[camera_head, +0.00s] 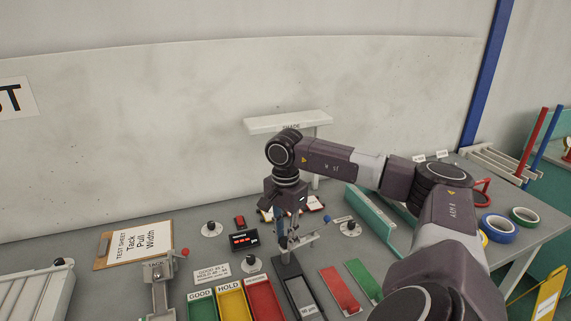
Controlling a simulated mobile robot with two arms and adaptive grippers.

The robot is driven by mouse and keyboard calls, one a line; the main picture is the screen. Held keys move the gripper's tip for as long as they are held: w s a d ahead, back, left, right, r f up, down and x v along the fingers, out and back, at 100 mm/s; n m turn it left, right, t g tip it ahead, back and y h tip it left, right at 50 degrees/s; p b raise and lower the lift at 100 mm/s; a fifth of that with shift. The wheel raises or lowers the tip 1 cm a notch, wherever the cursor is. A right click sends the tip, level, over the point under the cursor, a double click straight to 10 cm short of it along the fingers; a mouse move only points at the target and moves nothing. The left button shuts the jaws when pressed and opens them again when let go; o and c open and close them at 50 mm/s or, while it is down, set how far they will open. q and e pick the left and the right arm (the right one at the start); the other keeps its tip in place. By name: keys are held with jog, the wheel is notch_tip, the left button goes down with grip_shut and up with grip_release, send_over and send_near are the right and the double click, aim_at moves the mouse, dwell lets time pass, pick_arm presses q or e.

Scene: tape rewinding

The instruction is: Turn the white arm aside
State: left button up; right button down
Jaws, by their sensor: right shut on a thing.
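My right gripper (286,242) points down over the middle of the bench and is shut on a small part that its fingers mostly hide. A small pale bar (307,240) shows beside the fingertips; I cannot tell whether it is the held part. A long white arm marked SHADE (268,124) stands on a white post behind my right arm, apart from the gripper. My left gripper is not in view.
Green, yellow and red trays (231,303) stand in front, left of a dark grey gauge block (300,295). A clipboard (132,246) lies at left. A teal fence (371,214) and tape rolls (499,228) are at right.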

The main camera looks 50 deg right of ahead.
jog(key=c, duration=1.7)
grip_release()
jog(key=shift+r, duration=0.15)
notch_tip(320, 180, up, 12)
jog(key=shift+f, duration=0.1)
